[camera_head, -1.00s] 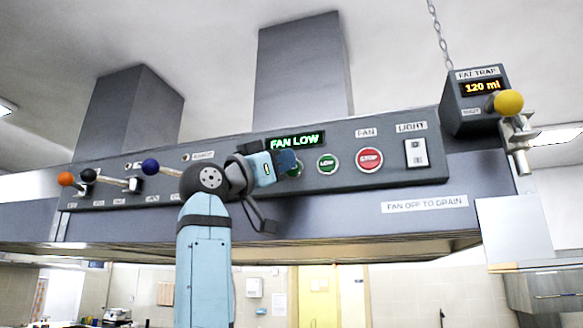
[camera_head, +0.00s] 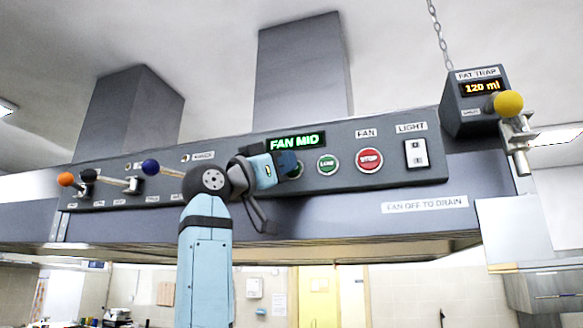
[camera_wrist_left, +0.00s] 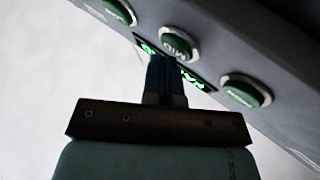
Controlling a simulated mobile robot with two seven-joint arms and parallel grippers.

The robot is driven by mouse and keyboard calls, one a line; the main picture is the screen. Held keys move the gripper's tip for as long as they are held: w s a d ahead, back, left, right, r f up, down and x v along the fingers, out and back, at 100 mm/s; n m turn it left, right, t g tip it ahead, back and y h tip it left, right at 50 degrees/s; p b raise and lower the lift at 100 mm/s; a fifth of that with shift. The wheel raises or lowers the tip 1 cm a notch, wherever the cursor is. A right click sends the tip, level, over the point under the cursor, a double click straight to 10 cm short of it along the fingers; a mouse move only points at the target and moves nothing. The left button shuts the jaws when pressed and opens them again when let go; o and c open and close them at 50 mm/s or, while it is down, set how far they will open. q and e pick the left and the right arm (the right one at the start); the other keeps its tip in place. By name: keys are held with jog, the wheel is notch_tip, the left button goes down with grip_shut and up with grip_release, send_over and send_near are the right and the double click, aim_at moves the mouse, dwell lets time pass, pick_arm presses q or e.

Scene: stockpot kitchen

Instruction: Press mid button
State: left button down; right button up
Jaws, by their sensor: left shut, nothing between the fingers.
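The mid button (camera_wrist_left: 178,43) is a green round button with a pale metal ring, labelled MID, in the left wrist view. My left gripper (camera_wrist_left: 165,62) is shut and empty, its fingertips at the lower edge of this button; whether they touch it I cannot tell. In the head view my left gripper (camera_head: 290,163) is at the panel (camera_head: 240,205), and hides most of the mid button. The display (camera_head: 295,142) above reads FAN MID. My right gripper is not in view.
Levers with coloured knobs (camera_head: 150,167) stick out at left. A fat trap box (camera_head: 476,100) with a yellow knob (camera_head: 508,102) is at right.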

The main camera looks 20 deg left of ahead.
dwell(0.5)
pick_arm(q)
jog(key=shift+s+b, duration=0.4)
jog(key=shift+s, duration=0.35)
jog(key=shift+f, duration=0.1)
jog(key=s+b, duration=0.2)
jog(key=s, duration=0.3)
dwell(0.7)
